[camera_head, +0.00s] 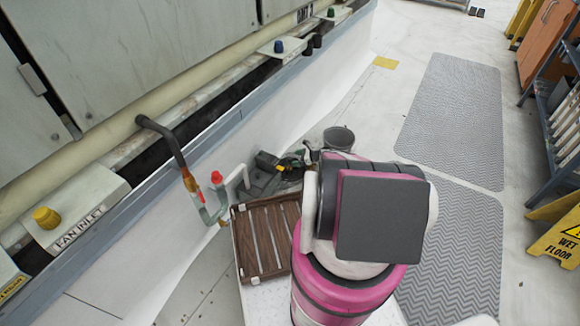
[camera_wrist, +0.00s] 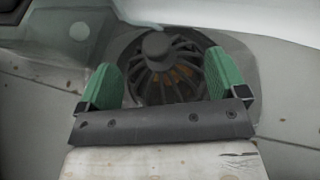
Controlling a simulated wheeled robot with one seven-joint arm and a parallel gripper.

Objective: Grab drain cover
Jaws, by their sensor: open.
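The drain cover (camera_wrist: 160,66) is a dark, domed, ribbed grate with a round knob on top. In the wrist view it sits in a round recess in the grey floor, with some orange-brown showing between its ribs. My gripper (camera_wrist: 165,80) has two green-padded fingers spread apart. In that view the fingers lie to the left and right of the grate, with nothing held between them. Whether they touch it, I cannot tell. In the head view my pink arm blocks much of the area around the gripper.
A brown slatted tray (camera_head: 262,238) lies beside my arm. A pipe with a red valve (camera_head: 216,177) stands left of it, along the cooler wall. A dark round item (camera_head: 338,138) stands behind my arm. Grey mats (camera_head: 452,120) and a yellow wet-floor sign (camera_head: 562,232) are on the right.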

